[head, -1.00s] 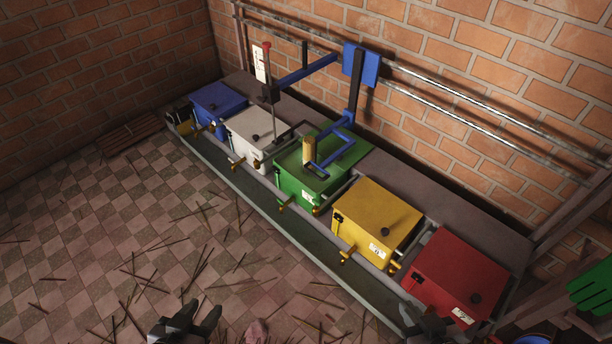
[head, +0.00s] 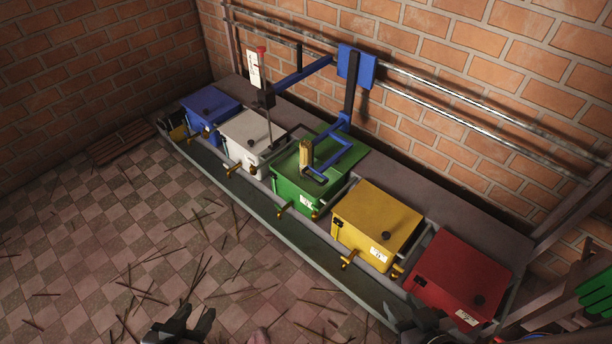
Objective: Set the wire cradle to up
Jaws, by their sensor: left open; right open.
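No part is clearly marked as the wire cradle. A blue bent frame (head: 345,158) lies over the green box (head: 290,188), beside an upright brass-coloured block (head: 306,155), and may be it. Thin grey bars (head: 338,196) also run along the boxes' sides. The frame hangs from a dark upright post under a blue plate (head: 356,68) on the wall rails. My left gripper (head: 195,318) is open and empty at the bottom edge, left of centre. My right gripper (head: 414,312) is open and empty at the bottom right, in front of the red box. Both are apart from the frame.
Blue (head: 210,104), white (head: 250,135), yellow (head: 376,222) and red (head: 462,272) boxes stand in a row with the green one, with brass spouts in front. Thin sticks litter the tiled floor (head: 110,240). Green gloves (head: 596,294) hang at right.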

